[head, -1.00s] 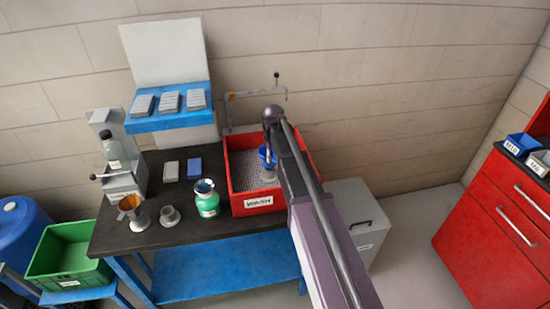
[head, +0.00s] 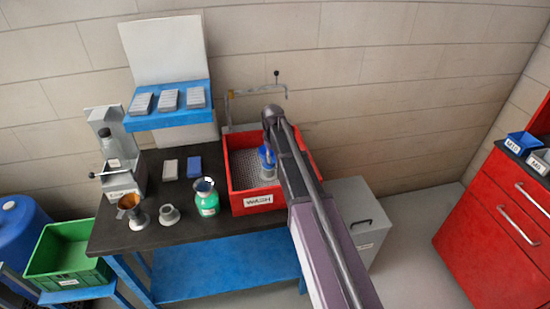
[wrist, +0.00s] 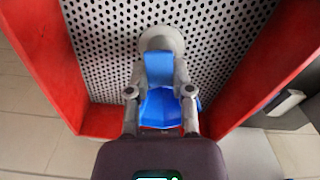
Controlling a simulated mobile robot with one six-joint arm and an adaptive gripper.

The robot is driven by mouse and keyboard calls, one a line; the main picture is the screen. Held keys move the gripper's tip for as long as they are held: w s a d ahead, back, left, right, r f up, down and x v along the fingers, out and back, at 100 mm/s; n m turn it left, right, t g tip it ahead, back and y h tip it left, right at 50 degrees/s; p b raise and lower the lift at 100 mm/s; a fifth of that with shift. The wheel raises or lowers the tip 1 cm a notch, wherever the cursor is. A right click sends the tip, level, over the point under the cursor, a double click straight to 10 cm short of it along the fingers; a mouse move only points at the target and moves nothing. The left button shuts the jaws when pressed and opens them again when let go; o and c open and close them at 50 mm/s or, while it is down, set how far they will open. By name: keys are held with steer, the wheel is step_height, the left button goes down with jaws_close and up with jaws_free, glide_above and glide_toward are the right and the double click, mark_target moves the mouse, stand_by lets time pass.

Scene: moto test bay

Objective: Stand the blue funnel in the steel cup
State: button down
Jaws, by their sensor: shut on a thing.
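The blue funnel (head: 266,156) is in the red wash tray in the head view, partly hidden by my arm. In the wrist view the blue funnel (wrist: 160,105) is between the fingers of my gripper (wrist: 160,92), which is shut on it. A grey, round-topped piece that looks like the steel cup (wrist: 163,39) shows just beyond the funnel in the wrist view.
The red tray (head: 249,208) has raised walls around a perforated floor. A tap (head: 257,91) stands behind.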

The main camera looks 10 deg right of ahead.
steer(key=shift+f+b, duration=0.35)
steer(key=shift+f, duration=0.15)
stand_by(0.7)
steer(key=shift+c, duration=2.2)
jaws_free()
steer(key=s+m, duration=0.2)
steer(key=s, duration=2.2)
steer(key=shift+s+a, duration=0.2)
steer(key=shift+s, duration=0.15)
